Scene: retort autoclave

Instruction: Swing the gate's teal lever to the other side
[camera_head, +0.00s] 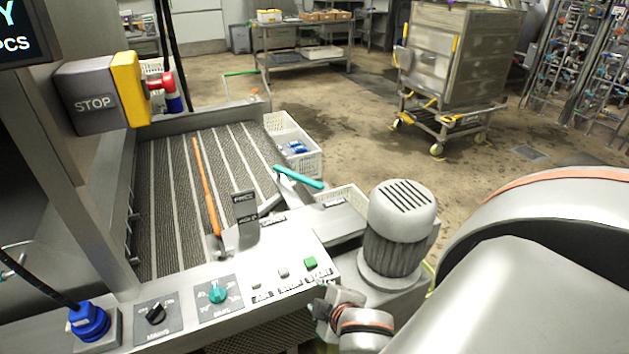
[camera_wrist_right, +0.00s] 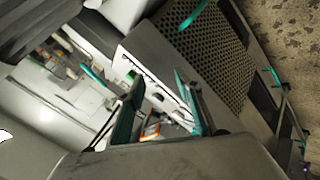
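The teal lever (camera_head: 298,177) is a short bar that slants down to the right at the far right edge of the ribbed conveyor bed. My right gripper (camera_head: 328,305) is low in the head view, near the panel's right end and in front of the motor, well apart from the lever. In the right wrist view the two fingers of this gripper (camera_wrist_right: 158,105) stand apart with a gap between them. Several teal bars show there, one at the top (camera_wrist_right: 193,15); I cannot tell which is the lever. My left gripper is not in view.
The control panel (camera_head: 245,290) has knobs and buttons. An orange rod (camera_head: 206,185) crosses the conveyor bed (camera_head: 165,190). White crates (camera_head: 308,163) stand behind the lever.

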